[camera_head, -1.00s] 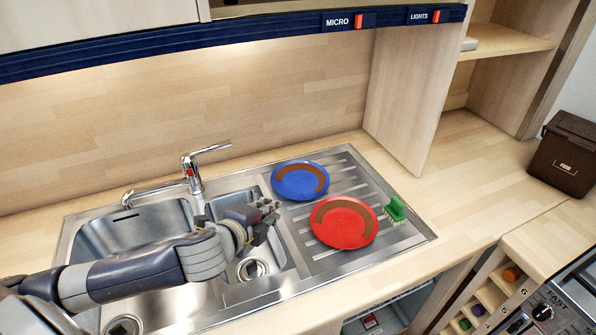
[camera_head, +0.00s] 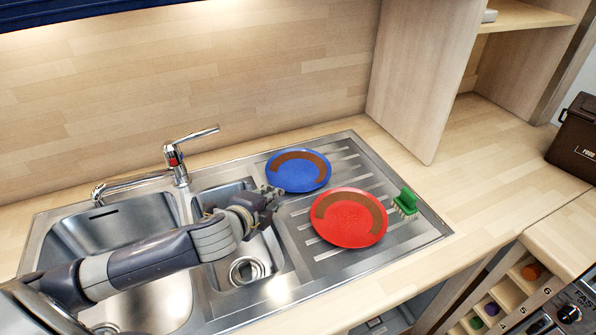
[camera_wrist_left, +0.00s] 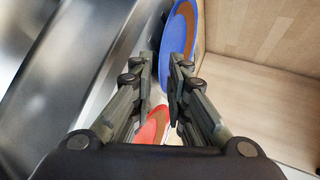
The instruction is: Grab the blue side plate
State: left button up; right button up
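The blue side plate (camera_head: 298,178) with a brown band lies on the ribbed drainboard of the sink. A red plate (camera_head: 348,230), also with a brown band, lies in front of it, to the right. My left gripper (camera_head: 272,195) is at the blue plate's lower-left edge. In the left wrist view, the left gripper (camera_wrist_left: 161,66) has its fingers apart, with a narrow gap between them. The blue plate (camera_wrist_left: 180,30) shows just beyond the gap and partly behind the right-hand finger; contact cannot be told. The red plate (camera_wrist_left: 152,128) shows between the fingers. My right gripper is not in view.
A green brush (camera_head: 406,204) stands right of the red plate. The faucet (camera_head: 178,165) rises behind the sink basins, left of the plates. A wooden side panel (camera_head: 425,80) stands behind the drainboard at the right. A brown box (camera_head: 578,145) sits at the far right.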

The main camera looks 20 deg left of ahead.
aim_at(283, 188)
pick_arm(q)
jog(key=shift+p+x, duration=0.7)
jog(key=shift+x, duration=2.9)
jog(key=shift+r, duration=0.2)
grip_shut()
